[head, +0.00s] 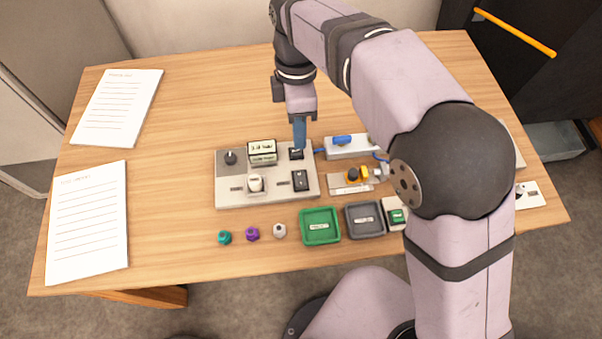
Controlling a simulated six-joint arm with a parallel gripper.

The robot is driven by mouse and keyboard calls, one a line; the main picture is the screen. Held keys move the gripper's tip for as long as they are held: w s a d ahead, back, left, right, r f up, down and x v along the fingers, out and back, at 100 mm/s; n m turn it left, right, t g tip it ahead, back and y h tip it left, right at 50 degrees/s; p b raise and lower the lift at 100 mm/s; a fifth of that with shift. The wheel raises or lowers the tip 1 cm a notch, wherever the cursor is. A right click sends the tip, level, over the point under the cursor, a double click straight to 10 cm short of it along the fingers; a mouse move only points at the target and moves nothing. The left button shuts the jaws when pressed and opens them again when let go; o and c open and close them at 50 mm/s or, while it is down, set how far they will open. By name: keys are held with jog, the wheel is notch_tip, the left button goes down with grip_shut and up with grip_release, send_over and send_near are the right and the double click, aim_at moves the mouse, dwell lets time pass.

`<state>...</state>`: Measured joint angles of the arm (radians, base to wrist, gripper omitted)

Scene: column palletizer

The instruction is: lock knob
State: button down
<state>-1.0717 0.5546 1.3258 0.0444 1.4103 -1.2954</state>
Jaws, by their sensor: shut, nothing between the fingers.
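My gripper (300,146) points straight down with its blue fingers together and empty. Its tips are at or just above a small black switch (296,154) at the upper right of the grey control panel (228,190); I cannot tell whether they touch. A dark round knob (230,158) is at the panel's upper left and a white knob (255,183) at its lower middle. No label readable here shows which one is the lock knob.
A display (262,147) and a black rocker (300,180) are on the panel. In front lie small teal (224,237), purple (252,233) and white (279,231) pieces, a green tray (305,239) and a grey tray (350,233). The table's left middle is clear.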

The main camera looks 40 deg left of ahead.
aim_at(302, 185)
jog(key=shift+f, duration=0.1)
jog(key=f+p, duration=0.1)
jog(key=f, duration=0.3)
jog(key=s+d+f+p, duration=0.1)
jog(key=f, duration=0.4)
jog(key=f+p, duration=0.1)
jog(key=f, duration=0.3)
jog(key=shift+s+d+f, duration=0.3)
jog(key=shift+f, duration=0.1)
jog(key=shift+s+d+f, duration=0.1)
jog(key=shift+d+f, duration=0.05)
jog(key=shift+f, duration=0.1)
jog(key=shift+r, duration=0.1)
